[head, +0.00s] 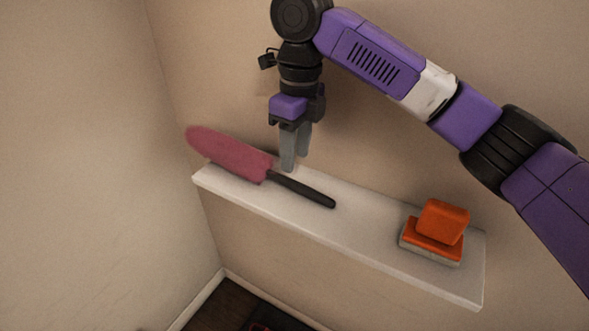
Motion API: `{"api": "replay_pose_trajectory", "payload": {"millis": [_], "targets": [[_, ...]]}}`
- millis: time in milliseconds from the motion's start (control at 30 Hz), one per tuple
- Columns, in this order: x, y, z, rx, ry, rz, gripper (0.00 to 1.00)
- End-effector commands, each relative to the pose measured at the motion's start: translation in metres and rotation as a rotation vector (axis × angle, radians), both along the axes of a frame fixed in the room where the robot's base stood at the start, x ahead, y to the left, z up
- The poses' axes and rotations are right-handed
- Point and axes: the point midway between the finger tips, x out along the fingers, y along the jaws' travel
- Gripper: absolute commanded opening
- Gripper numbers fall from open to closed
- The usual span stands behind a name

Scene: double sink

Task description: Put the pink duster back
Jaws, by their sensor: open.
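The pink duster (230,154) lies on the white wall shelf (345,224) at its left part. Its fluffy pink head points to the back left and sticks out past the shelf's left end. Its black handle (301,188) points to the right along the shelf. My gripper (295,164) points down just above and behind the duster, near where head and handle join. Its grey fingers are apart with nothing seen between them. Whether a fingertip touches the shelf or the duster, I cannot tell.
An orange brush or scrubber (436,233) with a pale base stands at the shelf's right end. The shelf between it and the duster handle is clear. Walls stand behind and to the left. A dark mat (275,320) lies on the floor below.

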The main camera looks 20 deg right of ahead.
Motion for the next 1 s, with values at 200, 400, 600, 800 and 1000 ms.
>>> {"api": "replay_pose_trajectory", "payload": {"millis": [200,400,600,800,1000], "targets": [[-0.001,-0.002,0.04,-0.002,-0.001,0.0,0.42],[-0.001,-0.002,0.055,0.0,0.0,0.0,0.42],[-0.001,-0.002,0.056,0.001,0.001,0.001,0.42],[-0.001,-0.002,0.056,0.001,0.001,0.001,0.42],[-0.001,-0.002,0.056,0.001,0.001,0.001,0.42]]}}
